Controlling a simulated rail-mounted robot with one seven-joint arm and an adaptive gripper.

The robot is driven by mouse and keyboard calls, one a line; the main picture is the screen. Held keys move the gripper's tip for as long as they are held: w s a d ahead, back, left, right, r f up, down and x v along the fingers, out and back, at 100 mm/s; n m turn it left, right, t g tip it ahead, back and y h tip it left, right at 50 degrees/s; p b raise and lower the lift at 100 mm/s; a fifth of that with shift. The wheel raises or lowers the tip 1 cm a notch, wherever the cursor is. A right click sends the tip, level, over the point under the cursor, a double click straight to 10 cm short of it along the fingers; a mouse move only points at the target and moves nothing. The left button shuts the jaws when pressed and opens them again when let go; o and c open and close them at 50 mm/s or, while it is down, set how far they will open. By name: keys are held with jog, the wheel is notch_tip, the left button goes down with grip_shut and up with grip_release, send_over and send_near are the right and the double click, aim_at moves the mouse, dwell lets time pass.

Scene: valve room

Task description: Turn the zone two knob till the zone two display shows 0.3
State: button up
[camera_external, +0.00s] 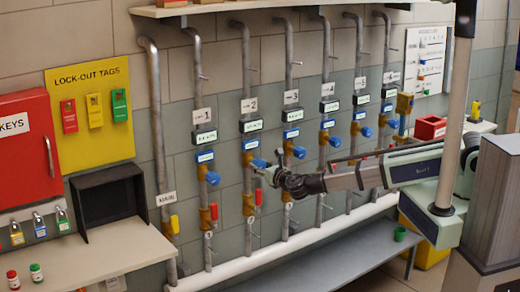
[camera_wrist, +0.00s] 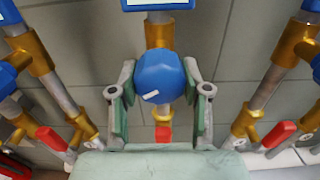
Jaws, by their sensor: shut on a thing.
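The zone two knob (camera_external: 258,163) is blue and sits on the pipe under the "2" plate (camera_external: 249,105). It also shows as a blue faceted knob (camera_wrist: 160,76) in the middle of the wrist view, with a pale mark on its face. My gripper (camera_external: 266,172) reaches it from the right, and its fingers (camera_wrist: 159,84) are shut on either side of the knob. The zone two display (camera_external: 251,125) is a small lit panel on a dark box above; its digits are too small to read. In the wrist view only the lower edge of a blue-framed panel (camera_wrist: 158,4) shows.
Neighbouring pipes carry like blue knobs, at left (camera_external: 212,178) and right (camera_external: 299,152). Red levers (camera_wrist: 52,138) hang low on both sides of my gripper. A white pipe (camera_external: 285,247) runs along the wall's foot. A shelf with a black bin (camera_external: 108,195) stands left.

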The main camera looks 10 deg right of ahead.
jog(key=shift+f+m+b, duration=0.2)
jog(key=shift+m+b, duration=0.1)
jog(key=shift+b, duration=0.5)
jog(key=m+b, duration=0.1)
jog(key=b, duration=0.3)
jog(key=shift+f+m, duration=0.2)
jog(key=shift+m, duration=0.1)
jog(key=m+b, duration=0.2)
jog(key=b, duration=0.2)
jog(key=shift+b, duration=0.4)
jog(key=m+b, duration=0.3)
jog(key=b, duration=0.1)
jog(key=shift+a+r+b, duration=0.1)
jog(key=shift+r+b, duration=0.05)
jog(key=shift+b, duration=0.25)
jog(key=shift+r+m+b, duration=0.25)
jog(key=shift+m+b, duration=0.45)
jog(key=shift+b, duration=0.2)
jog(key=o, duration=1.1)
jog(key=shift+o, duration=0.2)
